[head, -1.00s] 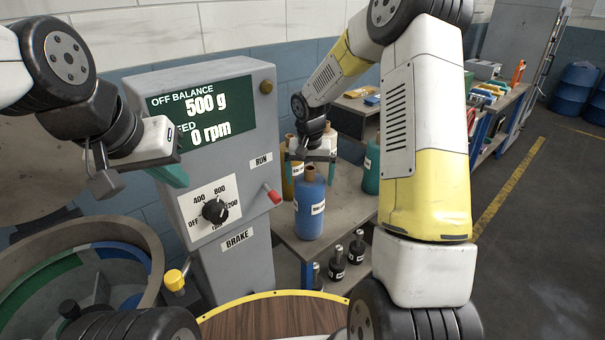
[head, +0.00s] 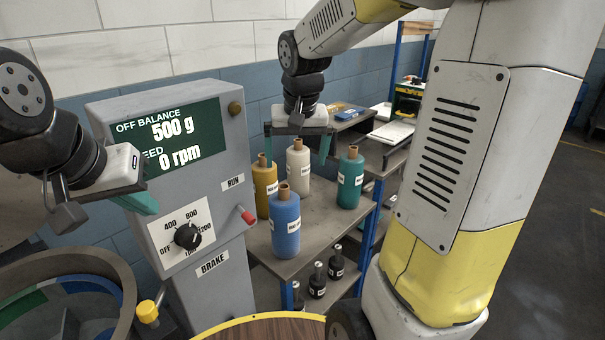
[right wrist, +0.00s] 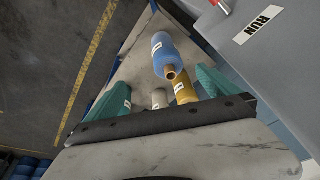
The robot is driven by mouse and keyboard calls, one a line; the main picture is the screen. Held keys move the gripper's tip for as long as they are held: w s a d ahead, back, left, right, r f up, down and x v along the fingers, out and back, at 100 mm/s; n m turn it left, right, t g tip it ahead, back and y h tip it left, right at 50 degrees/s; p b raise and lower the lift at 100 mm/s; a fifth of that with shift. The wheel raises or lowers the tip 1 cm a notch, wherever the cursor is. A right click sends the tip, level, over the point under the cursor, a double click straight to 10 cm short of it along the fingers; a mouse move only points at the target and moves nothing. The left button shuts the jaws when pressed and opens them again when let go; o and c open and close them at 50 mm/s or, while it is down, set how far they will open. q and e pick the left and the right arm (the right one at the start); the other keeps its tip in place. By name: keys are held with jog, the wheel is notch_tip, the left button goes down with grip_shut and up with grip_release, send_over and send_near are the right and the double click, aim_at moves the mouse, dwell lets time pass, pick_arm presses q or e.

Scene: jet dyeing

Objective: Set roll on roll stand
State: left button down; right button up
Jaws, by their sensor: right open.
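Several rolls stand upright on a grey table (head: 318,225): a blue roll (head: 285,226) in front, a yellow roll (head: 265,185) behind left, a white roll (head: 298,168) behind, and a teal roll (head: 350,180) at right. My right gripper (head: 296,153) is open and points down over the rolls, its fingers either side of the white roll's top in the head view. In the right wrist view the blue roll (right wrist: 165,52), yellow roll (right wrist: 183,88) and white roll (right wrist: 159,98) show past the fingers. My left gripper (head: 140,203) is beside the grey machine; its jaw gap is hidden. I cannot identify a separate roll stand.
The grey machine (head: 205,245) with a display, dial and red RUN lever (head: 247,216) stands left of the table. A round drum (head: 75,268) is at lower left. Small black bottles (head: 317,280) stand on a lower shelf. Open floor lies at right.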

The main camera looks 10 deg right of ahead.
jog(key=s+r+n+t+y, duration=0.1)
jog(key=s+r+t+y, duration=0.1)
jog(key=s, duration=1.5)
jog(key=shift+s+d+r+n+t, duration=0.15)
jog(key=shift+r+n+t, duration=0.25)
jog(key=shift+r, duration=0.45)
